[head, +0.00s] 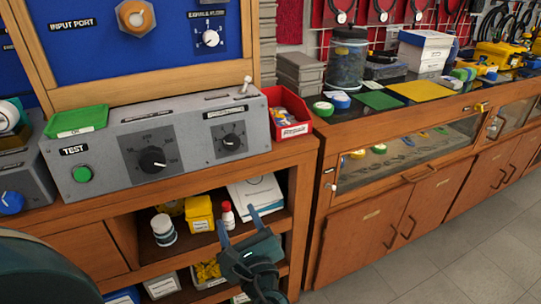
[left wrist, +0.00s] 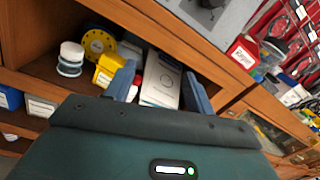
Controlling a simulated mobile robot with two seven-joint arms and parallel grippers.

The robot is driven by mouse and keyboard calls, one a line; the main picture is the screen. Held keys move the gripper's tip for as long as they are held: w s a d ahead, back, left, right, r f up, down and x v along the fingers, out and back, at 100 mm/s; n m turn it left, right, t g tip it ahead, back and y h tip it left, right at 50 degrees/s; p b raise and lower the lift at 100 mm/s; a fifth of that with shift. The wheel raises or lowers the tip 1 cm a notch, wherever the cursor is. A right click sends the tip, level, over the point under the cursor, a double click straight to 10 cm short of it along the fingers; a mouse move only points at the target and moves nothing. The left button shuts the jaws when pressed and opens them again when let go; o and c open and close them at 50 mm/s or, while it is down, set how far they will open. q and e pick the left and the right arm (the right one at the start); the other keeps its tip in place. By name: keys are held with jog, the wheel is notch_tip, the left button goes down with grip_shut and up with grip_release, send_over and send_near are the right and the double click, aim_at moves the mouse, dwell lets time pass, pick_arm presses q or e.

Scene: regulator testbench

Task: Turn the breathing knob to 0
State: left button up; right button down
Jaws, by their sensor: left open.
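A grey test box (head: 110,155) stands on the wooden bench. It has a large black knob (head: 152,160) with a numbered dial and a smaller black knob (head: 231,141) at its right. A third small knob (head: 210,38) sits on the blue panel above. My left gripper (head: 238,222) is open and empty, below the bench top in front of the open shelf. Its two blue fingers also show in the left wrist view (left wrist: 160,84), pointing at the shelf. My right gripper is not in view.
The shelf holds a white jar (head: 163,230), a yellow box (head: 199,213), a red-capped bottle (head: 227,215) and white papers (head: 256,193). A red bin (head: 287,112) sits right of the test box. A green tray (head: 77,122) lies on its left top.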

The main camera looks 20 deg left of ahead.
aim_at(235, 147)
pick_arm(q)
notch_tip(235, 147, up, 6)
jog(key=w+d+m+t+y, duration=0.2)
jog(key=d+m+t+y, duration=0.1)
jog(key=m, duration=0.1)
jog(key=shift+g, duration=0.3)
jog(key=x, duration=1.2)
jog(key=shift+s+a+r, duration=0.1)
jog(key=shift+s+r, duration=0.1)
jog(key=shift+r, duration=0.1)
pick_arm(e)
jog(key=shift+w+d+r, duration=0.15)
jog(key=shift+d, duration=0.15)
pick_arm(q)
jog(key=shift+c, duration=0.2)
jog(key=c, duration=0.9)
jog(key=shift+c, duration=0.2)
jog(key=shift+f, duration=0.1)
